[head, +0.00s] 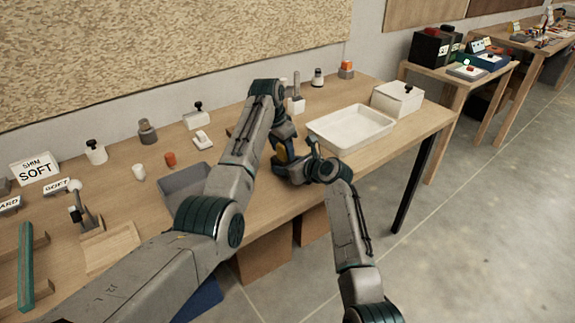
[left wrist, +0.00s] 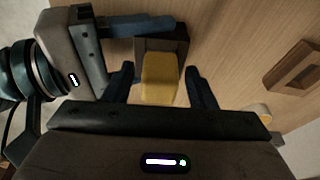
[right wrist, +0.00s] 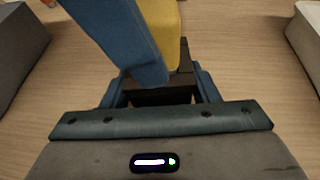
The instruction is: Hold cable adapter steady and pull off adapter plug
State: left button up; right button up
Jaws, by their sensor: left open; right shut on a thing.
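The yellow piece (left wrist: 159,79), which looks like the adapter plug, sits against a dark block (left wrist: 174,46), which looks like the cable adapter. My right gripper (right wrist: 157,90) is shut on the dark block (right wrist: 165,95), as the right wrist view shows. My left gripper (left wrist: 163,88) is open, with one finger on each side of the yellow piece and gaps showing. In the right wrist view a blue left finger (right wrist: 120,35) covers part of the yellow piece (right wrist: 163,30). In the head view both grippers meet over the table and mostly hide the pieces.
A white tray (head: 377,143) and a white box (head: 412,92) stand right of the grippers. A grey tray (head: 180,187) lies to the left, partly behind my left arm. Several small items line the back of the wooden table (head: 415,128).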

pick_arm(q)
jog(key=c, duration=1.1)
jog(key=shift+o, duration=0.2)
jog(key=shift+r, duration=0.2)
jog(key=shift+w+d+v, duration=0.1)
jog(key=shift+v, duration=0.55)
jog(key=shift+w+d+v, duration=0.1)
jog(key=shift+d+v, duration=0.05)
jog(key=shift+v, duration=0.5)
jog(key=shift+r, duration=0.2)
jog(key=shift+w+d+v, duration=0.15)
jog(key=shift+v, duration=0.75)
jog(key=shift+w+d+v, duration=0.15)
jog(key=shift+v, duration=0.8)
jog(key=shift+r, duration=0.1)
